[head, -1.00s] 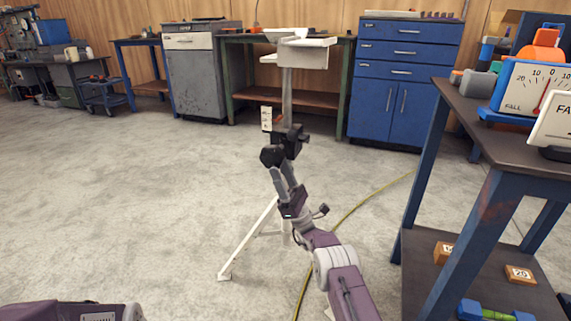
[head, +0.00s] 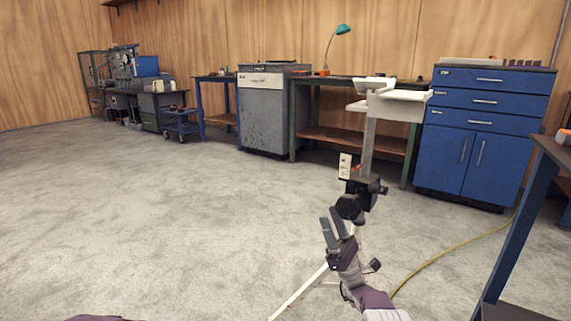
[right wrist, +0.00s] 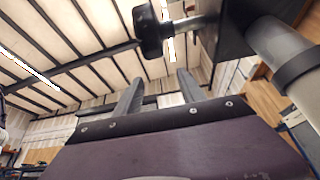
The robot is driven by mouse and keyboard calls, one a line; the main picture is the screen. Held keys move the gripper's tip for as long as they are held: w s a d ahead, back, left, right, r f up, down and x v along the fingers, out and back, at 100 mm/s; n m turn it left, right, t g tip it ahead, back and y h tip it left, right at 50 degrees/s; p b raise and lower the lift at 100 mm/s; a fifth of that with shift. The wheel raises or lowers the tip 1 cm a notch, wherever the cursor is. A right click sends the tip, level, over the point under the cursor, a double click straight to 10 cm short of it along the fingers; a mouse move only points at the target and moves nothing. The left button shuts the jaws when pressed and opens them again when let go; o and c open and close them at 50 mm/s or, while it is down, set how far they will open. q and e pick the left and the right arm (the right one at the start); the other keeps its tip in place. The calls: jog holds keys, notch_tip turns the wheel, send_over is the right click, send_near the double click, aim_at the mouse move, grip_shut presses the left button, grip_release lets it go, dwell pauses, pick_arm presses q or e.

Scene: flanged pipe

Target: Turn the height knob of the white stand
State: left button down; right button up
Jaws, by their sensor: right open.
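The white stand (head: 368,150) rises in the middle right of the head view, with a tray-like top and splayed white legs. A black collar block (head: 361,190) grips its column. A round black knob (head: 347,208) projects from the block toward me. My right gripper (head: 330,214) is open and empty, its fingers pointing up just left of and below the knob. In the right wrist view the knob (right wrist: 150,28) sits on a grey shaft, above and apart from the open fingertips (right wrist: 160,80). The column (right wrist: 285,60) is at right. My left gripper is out of view.
A green-legged bench (head: 395,145) and blue drawer cabinet (head: 470,140) stand behind the stand. A blue-legged table (head: 515,235) is close at right. A yellow cable (head: 440,260) lies on the floor. The floor to the left is clear.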

jog(key=s+a+f+n+g+h, duration=0.2)
jog(key=a+f+n+g+h, duration=0.15)
jog(key=a+g, duration=0.35)
jog(key=s+a+f+n+g+h, duration=0.2)
jog(key=a+f+g+h, duration=0.25)
jog(key=a, duration=0.35)
jog(key=s+d+f+n+g+h, duration=0.1)
jog(key=s+f+n+g+h, duration=0.4)
jog(key=s+f, duration=0.45)
jog(key=s+d+f+n+t+h, duration=0.1)
jog(key=s+d+f+n+h, duration=0.2)
jog(key=s+d+n+h, duration=0.5)
jog(key=s+d+f+n+t+h, duration=0.15)
jog(key=s+d+n+h, duration=0.4)
jog(key=s+d, duration=0.55)
notch_tip(320, 180, up, 59)
jog(key=s+g+p, duration=0.1)
jog(key=g+p, duration=0.1)
jog(key=p, duration=5.9)
jog(key=shift+s+n+y, duration=0.15)
jog(key=shift+n+y, duration=0.15)
jog(key=shift+y, duration=0.15)
